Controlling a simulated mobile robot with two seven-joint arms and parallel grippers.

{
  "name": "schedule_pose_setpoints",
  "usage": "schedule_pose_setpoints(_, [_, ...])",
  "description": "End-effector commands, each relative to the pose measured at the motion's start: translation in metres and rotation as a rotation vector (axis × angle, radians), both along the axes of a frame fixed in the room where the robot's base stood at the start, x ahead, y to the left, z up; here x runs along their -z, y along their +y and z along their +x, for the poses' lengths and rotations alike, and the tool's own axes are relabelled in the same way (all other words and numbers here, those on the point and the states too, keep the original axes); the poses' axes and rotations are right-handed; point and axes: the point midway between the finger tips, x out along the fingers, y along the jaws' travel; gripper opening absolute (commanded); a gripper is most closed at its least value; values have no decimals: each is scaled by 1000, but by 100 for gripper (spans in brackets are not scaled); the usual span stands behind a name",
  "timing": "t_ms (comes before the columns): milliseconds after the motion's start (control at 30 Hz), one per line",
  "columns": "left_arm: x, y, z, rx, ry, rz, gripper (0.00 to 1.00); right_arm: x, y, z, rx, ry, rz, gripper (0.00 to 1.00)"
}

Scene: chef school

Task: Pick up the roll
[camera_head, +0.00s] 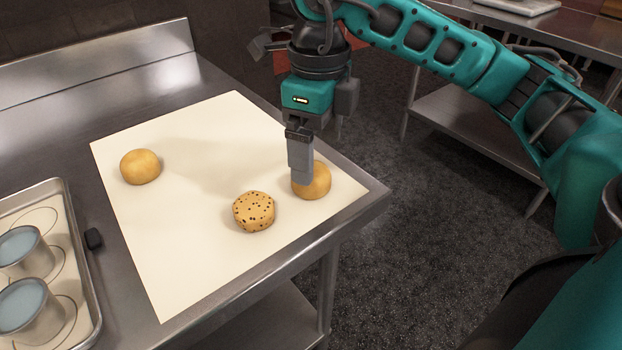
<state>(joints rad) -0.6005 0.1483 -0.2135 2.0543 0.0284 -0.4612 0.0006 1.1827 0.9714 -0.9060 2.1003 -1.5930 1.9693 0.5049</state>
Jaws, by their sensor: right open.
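A plain golden-brown roll (316,184) sits on the cream sheet (190,250) near the table's right corner. My right gripper (301,178) points down at this roll, and its near finger covers part of the roll's upper left. The gripper is open; the far finger is hidden, so I cannot tell whether the fingers straddle or touch the roll. A second plain roll (140,167) lies at the left of the sheet. A speckled round cookie or bun (254,212) lies just left of the roll under my gripper. My left gripper is not in view.
A metal tray (88,290) with metal cups (30,310) stands at the lower left. A small black object (93,239) lies beside it. The steel table (75,105) has a raised back edge. The middle of the sheet is clear.

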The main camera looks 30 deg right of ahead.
Motion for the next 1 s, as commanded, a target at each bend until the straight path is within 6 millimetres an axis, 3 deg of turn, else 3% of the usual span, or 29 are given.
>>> schedule_pose_setpoints(300, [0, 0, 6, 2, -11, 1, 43, 44, 6, 3, -1, 4, -1, 93])
schedule_pose_setpoints(600, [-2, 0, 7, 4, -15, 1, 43, 48, 7, 3, -1, 0, 0, 93])
schedule_pose_setpoints(1000, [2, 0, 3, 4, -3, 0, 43, 48, 7, 3, -1, 0, 0, 55])
